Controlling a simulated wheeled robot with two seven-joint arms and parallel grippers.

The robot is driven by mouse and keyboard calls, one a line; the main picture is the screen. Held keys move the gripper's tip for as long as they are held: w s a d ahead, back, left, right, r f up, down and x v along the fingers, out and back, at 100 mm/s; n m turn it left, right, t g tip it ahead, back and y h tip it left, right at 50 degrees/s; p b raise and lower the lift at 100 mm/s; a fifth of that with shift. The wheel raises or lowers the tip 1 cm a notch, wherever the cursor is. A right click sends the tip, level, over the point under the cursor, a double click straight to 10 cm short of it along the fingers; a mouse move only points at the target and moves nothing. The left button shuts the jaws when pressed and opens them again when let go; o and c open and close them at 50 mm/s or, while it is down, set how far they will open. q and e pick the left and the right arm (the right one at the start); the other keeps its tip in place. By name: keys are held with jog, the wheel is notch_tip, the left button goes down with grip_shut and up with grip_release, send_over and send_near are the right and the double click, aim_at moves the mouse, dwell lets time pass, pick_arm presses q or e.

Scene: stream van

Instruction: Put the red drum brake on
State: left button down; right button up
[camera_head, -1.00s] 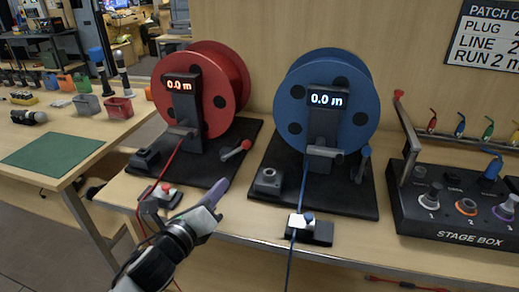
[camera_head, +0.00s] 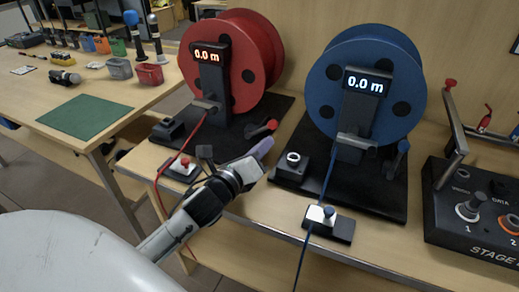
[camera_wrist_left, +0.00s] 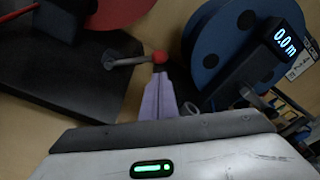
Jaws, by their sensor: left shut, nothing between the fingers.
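The red drum (camera_head: 262,55) stands on a black base on the bench, its display reading 0.0 m. Its brake lever (camera_head: 262,129), a grey arm with a red knob, sits at the front right of that base, leaning up to the right. My left gripper (camera_head: 264,148) is shut and empty, just in front of and below the knob. In the left wrist view the shut fingers (camera_wrist_left: 160,88) point at the red knob of the brake lever (camera_wrist_left: 128,61); I cannot tell whether they touch. My right gripper is not in view.
The blue drum (camera_head: 344,120) with its own lever (camera_head: 398,157) stands close on the right. A red-button box (camera_head: 183,167) and a blue-button box (camera_head: 330,222) sit at the front edge with cables. The stage box (camera_head: 450,235) is further right.

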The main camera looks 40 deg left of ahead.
aim_at(261, 130)
pick_arm(q)
jog(key=shift+w+a+f, duration=0.15)
jog(key=shift+w+a, duration=0.05)
jog(key=shift+w, duration=1.2)
jog(key=shift+w+a+f, duration=0.15)
jog(key=shift+w, duration=1.2)
jog(key=shift+r, duration=0.15)
